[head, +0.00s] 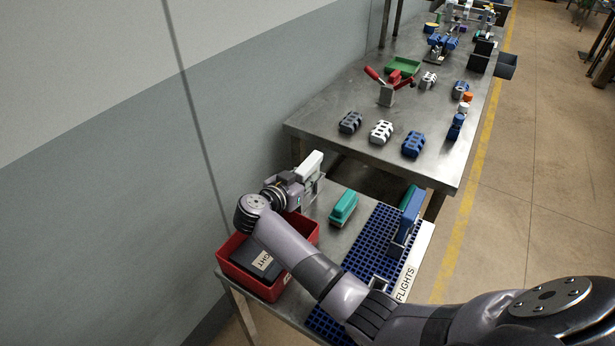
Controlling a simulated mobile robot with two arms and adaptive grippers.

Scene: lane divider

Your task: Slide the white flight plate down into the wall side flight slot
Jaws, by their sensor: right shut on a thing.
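The white flight plate (311,163) is at the far, wall side end of the near table. A grey metal piece shows just right of the fingers. The wall side flight slot is not clearly visible; the gripper and plate cover that area, so I cannot tell whether the plate's lower edge is in it. My left gripper is out of view.
A teal block (343,207) lies between gripper and mat. A red bin (232,268) holding a black box (262,263) sits below my right wrist. The grey wall (130,210) is close on the left. A white FLIGHTS label (406,283) marks the table's right edge.

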